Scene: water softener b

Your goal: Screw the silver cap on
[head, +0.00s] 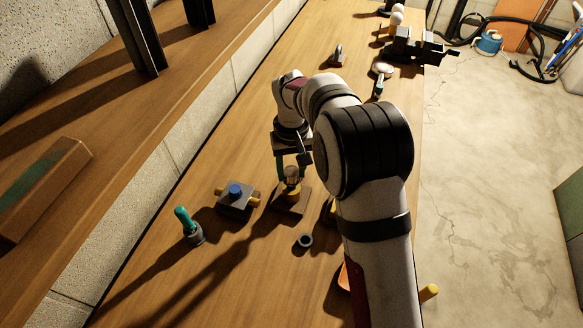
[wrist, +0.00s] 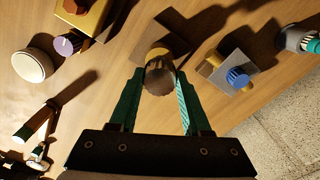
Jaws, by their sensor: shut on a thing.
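The silver cap (wrist: 160,80) looks round and brownish in this warm light. It also shows in the head view (head: 292,171), above a brass-coloured fitting (head: 291,187) on a dark square base plate (head: 285,207). My gripper (wrist: 159,74) points down over it, its two teal fingers shut on the cap from both sides. The cap hides most of the brass fitting in the wrist view, so I cannot tell how far the cap is engaged.
Left of the base plate is a block with a blue knob (head: 235,190) and brass side ports. Beyond it stands a teal-handled tool (head: 187,225). A small dark ring (head: 305,241) lies in front. The bench's far edge meets a block wall; more items lie along the bench.

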